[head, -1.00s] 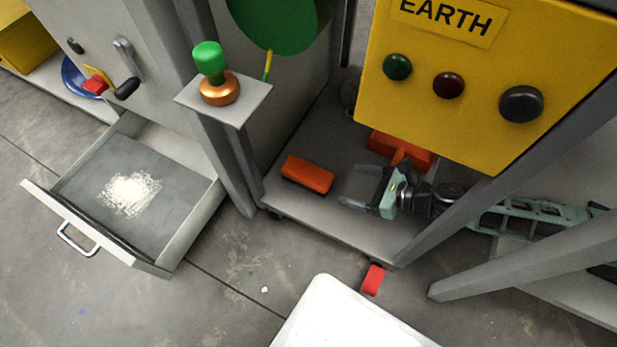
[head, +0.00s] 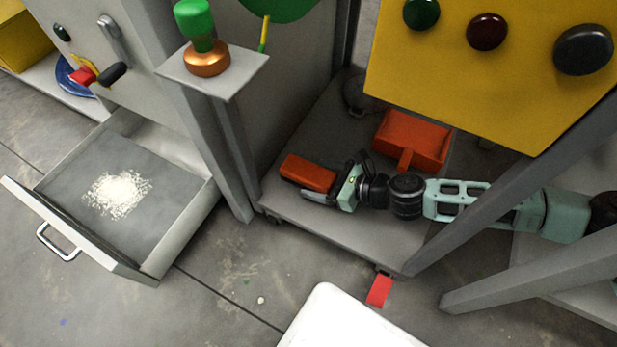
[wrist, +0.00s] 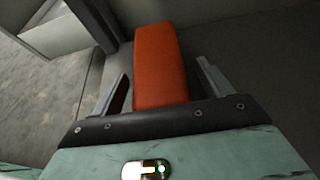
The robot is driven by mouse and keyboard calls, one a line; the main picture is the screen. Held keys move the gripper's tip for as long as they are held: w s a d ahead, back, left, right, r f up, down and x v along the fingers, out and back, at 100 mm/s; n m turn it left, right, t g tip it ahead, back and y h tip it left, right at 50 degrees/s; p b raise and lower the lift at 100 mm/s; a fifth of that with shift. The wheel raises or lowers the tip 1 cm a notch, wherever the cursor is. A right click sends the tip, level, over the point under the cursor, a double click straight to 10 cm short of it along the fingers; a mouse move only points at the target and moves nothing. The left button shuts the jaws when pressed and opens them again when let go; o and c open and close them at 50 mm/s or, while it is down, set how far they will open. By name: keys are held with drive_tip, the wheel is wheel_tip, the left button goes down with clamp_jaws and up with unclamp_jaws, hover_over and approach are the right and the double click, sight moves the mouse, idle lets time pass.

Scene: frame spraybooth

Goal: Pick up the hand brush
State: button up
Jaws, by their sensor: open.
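The hand brush (head: 307,173) is an orange-red block lying on the low grey shelf of the cart. In the wrist view the brush (wrist: 161,62) runs lengthwise away from me, with its near end between my fingers. My gripper (head: 320,181) is open, low over the shelf at the brush's right end. In the wrist view the gripper (wrist: 162,78) has one finger on each side of the brush, with a visible gap on the right. I cannot tell whether the left finger touches it. The far finger is mostly hidden in the head view.
An orange dustpan (head: 412,140) lies behind my arm on the shelf (head: 345,222). A yellow panel (head: 480,90) hangs above, and grey posts (head: 235,150) stand left and right. An open drawer (head: 150,225) with white powder is at left. A red block (head: 379,291) is near the cart's edge.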

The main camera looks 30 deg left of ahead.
drive_tip(key=c, duration=1.1)
drive_tip(key=shift+r, duration=0.1)
